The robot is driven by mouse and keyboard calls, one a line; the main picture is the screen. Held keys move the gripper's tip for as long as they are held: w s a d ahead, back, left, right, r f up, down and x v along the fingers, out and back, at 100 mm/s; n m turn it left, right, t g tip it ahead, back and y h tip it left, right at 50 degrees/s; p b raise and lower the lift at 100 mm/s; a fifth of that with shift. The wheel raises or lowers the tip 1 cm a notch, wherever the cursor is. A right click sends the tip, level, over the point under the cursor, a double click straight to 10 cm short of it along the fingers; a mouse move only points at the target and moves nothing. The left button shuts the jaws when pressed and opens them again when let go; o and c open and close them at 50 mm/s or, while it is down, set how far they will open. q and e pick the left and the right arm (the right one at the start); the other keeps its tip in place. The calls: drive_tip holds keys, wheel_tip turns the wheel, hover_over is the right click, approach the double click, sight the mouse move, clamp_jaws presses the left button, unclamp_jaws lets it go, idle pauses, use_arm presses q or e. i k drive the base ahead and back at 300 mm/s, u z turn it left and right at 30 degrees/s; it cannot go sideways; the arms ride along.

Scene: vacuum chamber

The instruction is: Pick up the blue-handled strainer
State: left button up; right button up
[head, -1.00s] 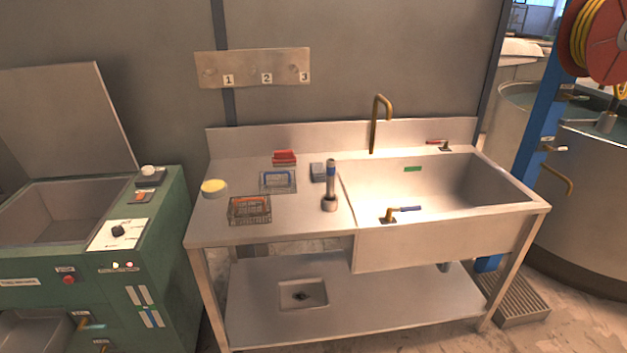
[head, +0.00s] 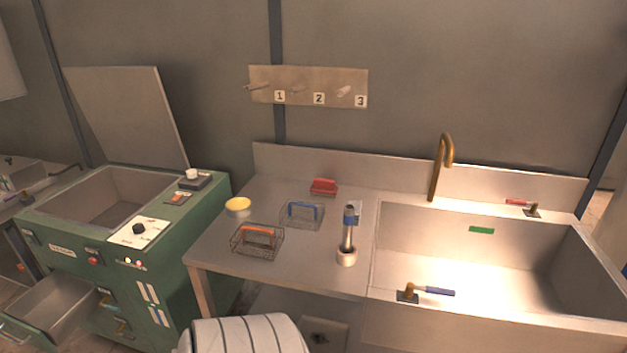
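The blue-handled strainer (head: 302,210) is a small wire basket with a blue handle across its top. It sits on the steel counter (head: 222,262), left of the sink. An orange-handled wire basket (head: 257,241) stands in front of it and to its left. A red item (head: 323,187) lies behind it, towards the back of the counter. Neither of my grippers shows in the head view.
An upright cylinder with a blue top (head: 348,233) stands right of the strainer, near the sink (head: 475,285). A yellow-topped round container (head: 238,206) is to the left. A green machine (head: 165,240) with an open lid stands left of the counter. Numbered pegs (head: 308,88) are on the wall.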

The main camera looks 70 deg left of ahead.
sight(303, 219)
drive_tip(key=u, duration=0.6)
drive_tip(key=i, duration=0.7)
drive_tip(key=u, duration=0.8)
